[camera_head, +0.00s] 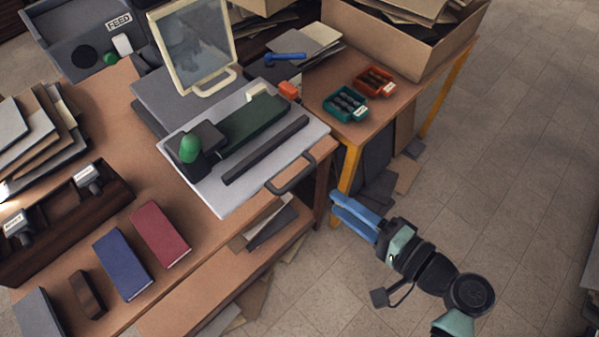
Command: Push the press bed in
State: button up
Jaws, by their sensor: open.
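The press bed (238,196) is a pale flat plate on the wooden table. It is slid out from the dark grey press base (160,93) and overhangs the table's front edge. A dark curved handle (293,180) is on its near right side. A dark green block (252,120), a black bar (265,150) and a green-knobbed clamp (191,150) are on the bed. My gripper (336,206) has blue fingers, open and empty. It is just in front of the handle, to its lower right, apart from it in the picture.
A cream-framed lid (196,47) stands raised behind the bed. Red (375,79) and teal (346,104) trays sit on the right-hand table. Red (160,235) and blue (123,264) books lie at the lower left. The tiled floor at right is clear.

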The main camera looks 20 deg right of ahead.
aim_at(302, 178)
jog(key=x, duration=1.1)
jog(key=shift+w+a+p, duration=0.1)
jog(key=shift+w+p, duration=0.15)
jog(key=shift+p, duration=0.05)
jog(key=shift+c, duration=0.2)
grip_shut()
dwell(0.7)
